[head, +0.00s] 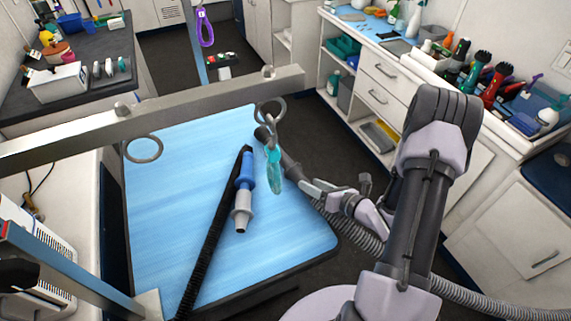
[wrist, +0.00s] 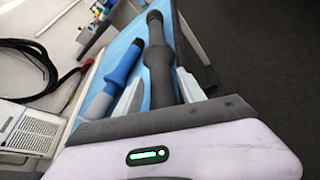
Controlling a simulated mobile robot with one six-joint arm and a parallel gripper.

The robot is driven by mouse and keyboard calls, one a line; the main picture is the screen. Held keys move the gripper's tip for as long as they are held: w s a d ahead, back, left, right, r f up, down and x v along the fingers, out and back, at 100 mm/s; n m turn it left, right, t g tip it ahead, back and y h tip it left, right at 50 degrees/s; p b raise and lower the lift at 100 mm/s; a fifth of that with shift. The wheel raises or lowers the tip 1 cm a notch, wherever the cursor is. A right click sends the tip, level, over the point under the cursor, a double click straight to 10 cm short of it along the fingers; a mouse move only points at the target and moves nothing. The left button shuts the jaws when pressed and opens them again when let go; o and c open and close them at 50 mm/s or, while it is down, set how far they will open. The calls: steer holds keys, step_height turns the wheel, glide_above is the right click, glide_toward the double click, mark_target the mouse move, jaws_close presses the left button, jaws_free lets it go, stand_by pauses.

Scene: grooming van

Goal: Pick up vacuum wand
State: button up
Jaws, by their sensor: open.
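A dark grey vacuum wand (head: 287,164) lies near the right edge of the blue table top (head: 165,220) in the head view. A grey ribbed hose (head: 345,232) shows beside its near end; the joint is hidden by my arm. My gripper (head: 312,187) is at the wand's near part. In the wrist view the wand (wrist: 158,60) runs between the two pale fingers of my open gripper (wrist: 160,85), and I cannot tell whether either touches it. A blue and grey nozzle tool (head: 243,190) lies to the left, also in the wrist view (wrist: 113,80).
A black hose (head: 212,235) lies along the table beside the blue tool. A metal bar (head: 170,112) crosses above the table, with rings and a teal loop (head: 273,172) hanging close to the wand. Cabinets (head: 385,90) with clippers and bottles stand at the right.

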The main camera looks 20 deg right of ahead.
steer(key=b+x, duration=0.1)
steer(key=x, duration=0.3)
steer(key=shift+w+a+f, duration=0.1)
steer(key=shift+f, duration=0.05)
steer(key=c, duration=1)
jaws_close()
